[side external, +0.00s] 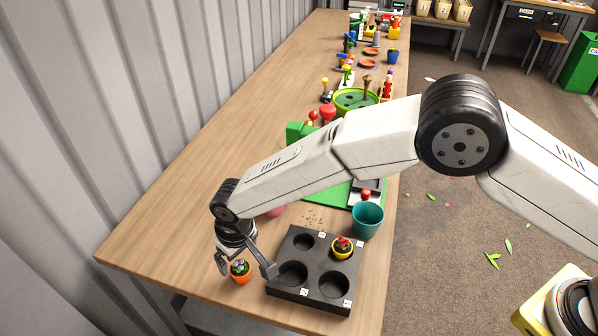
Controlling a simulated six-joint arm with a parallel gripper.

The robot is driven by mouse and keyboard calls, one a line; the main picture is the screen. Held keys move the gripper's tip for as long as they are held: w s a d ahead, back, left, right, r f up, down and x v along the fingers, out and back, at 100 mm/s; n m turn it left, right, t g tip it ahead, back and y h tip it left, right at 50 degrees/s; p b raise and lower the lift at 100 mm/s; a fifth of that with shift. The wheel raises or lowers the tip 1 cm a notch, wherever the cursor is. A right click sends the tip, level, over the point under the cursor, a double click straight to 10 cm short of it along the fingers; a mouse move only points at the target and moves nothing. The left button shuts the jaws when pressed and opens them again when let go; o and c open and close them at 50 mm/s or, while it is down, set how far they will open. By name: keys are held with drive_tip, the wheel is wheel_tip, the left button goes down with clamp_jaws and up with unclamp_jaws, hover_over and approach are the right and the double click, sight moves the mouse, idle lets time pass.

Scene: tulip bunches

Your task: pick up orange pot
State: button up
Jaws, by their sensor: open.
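A small orange pot (241,276) with a dark green plant and small reddish flowers stands on the wooden table near its front left, just left of the black tray. My gripper (246,268) is open and points down over the pot. One finger is at the pot's left and the other at its right, by the tray's edge. I cannot tell whether either finger touches the pot.
The black tray (297,239) has round holes; a yellow pot (343,252) with red flowers sits in one. A teal pot (367,221) stands behind it. A pink object (274,212) is partly hidden by my arm. Table at the left is clear.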

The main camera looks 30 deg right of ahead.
sight(239, 262)
drive_tip(key=shift+w+f, duration=0.1)
drive_tip(key=shift+f, duration=0.3)
drive_tip(key=shift+w+a+f, duration=0.1)
drive_tip(key=shift+w+f, duration=0.1)
drive_tip(key=shift+f, duration=1.1)
drive_tip(key=shift+w+f, duration=0.15)
drive_tip(key=shift+f, duration=1.15)
drive_tip(key=c, duration=1.3)
drive_tip(key=shift+o, duration=0.2)
drive_tip(key=shift+r, duration=0.15)
